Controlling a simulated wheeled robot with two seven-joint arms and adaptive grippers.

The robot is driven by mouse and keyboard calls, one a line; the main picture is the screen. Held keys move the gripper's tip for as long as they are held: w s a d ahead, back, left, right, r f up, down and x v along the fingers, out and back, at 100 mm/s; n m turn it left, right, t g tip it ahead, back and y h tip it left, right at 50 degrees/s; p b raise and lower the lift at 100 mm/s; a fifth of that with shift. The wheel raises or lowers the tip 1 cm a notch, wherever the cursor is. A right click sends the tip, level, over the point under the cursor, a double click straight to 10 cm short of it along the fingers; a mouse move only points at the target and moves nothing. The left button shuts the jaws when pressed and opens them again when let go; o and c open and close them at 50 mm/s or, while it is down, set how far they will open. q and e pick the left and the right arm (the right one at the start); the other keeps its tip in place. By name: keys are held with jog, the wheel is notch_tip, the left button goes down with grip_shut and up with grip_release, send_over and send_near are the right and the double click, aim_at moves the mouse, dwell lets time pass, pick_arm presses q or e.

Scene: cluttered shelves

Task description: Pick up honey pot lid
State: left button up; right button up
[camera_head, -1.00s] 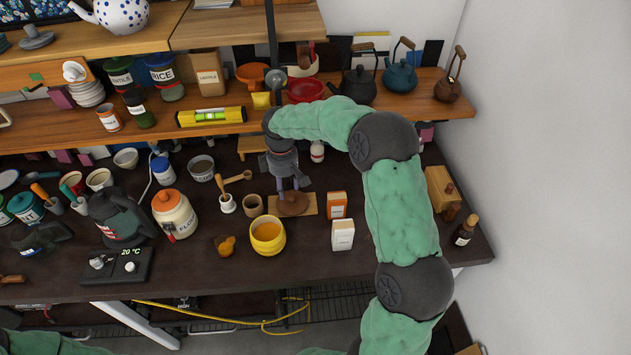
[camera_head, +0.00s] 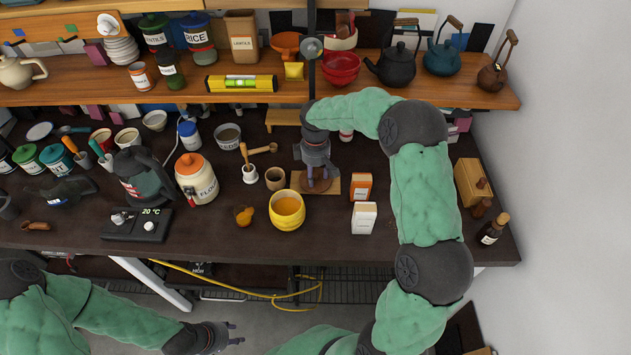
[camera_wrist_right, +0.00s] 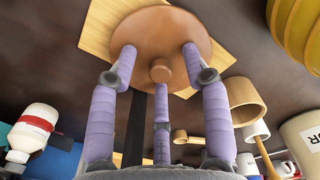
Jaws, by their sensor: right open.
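The honey pot lid (camera_head: 321,186) is a brown disc with a small round knob. It lies on a light wooden board (camera_head: 333,185) on the dark worktop, just behind the yellow honey pot (camera_head: 287,211). In the right wrist view the lid (camera_wrist_right: 160,30) is at the top centre, on the board (camera_wrist_right: 97,28). My right gripper (camera_head: 316,176) is over the lid, partly covering it in the head view. In the wrist view its purple fingers (camera_wrist_right: 160,62) are spread around the knob, not closed on it. My left gripper (camera_head: 236,334) is empty, fingers apart, low in front of the worktop.
A wooden cup (camera_head: 275,179) stands left of the board. An orange box (camera_head: 361,187) and a white box (camera_head: 363,217) stand to its right. The shelf above holds a red bowl (camera_head: 341,68) and teapots (camera_head: 397,66). Bare worktop lies in front of the honey pot.

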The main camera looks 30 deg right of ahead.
jog(key=shift+r, duration=0.1)
grip_shut()
jog(key=shift+r, duration=0.1)
